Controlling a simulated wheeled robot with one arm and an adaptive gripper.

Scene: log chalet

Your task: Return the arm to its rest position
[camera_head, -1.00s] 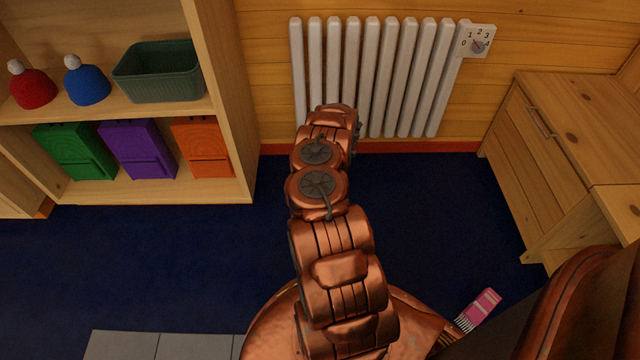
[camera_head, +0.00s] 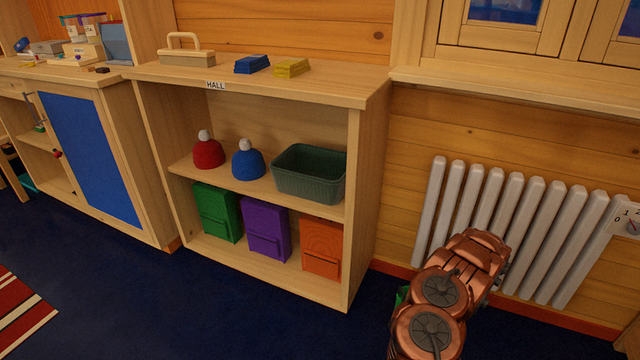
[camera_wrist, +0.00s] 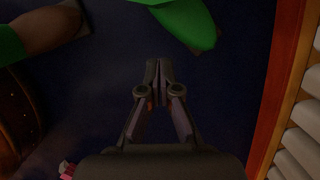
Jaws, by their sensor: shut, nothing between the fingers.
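My gripper (camera_wrist: 158,78) shows in the wrist view. Its two dark fingers are together, with nothing between them, above the dark blue floor (camera_wrist: 110,85). In the head view my copper arm is at the lower right, in front of the radiator; the gripper itself is hidden there.
A white radiator (camera_head: 512,225) stands behind the arm. Left of it is a shelf unit (camera_head: 362,165) with red and blue hats, a green bin (camera_head: 309,174) and several coloured packs. A green shape (camera_wrist: 190,22), which I cannot identify, lies ahead of the fingers. Floor before the shelf is clear.

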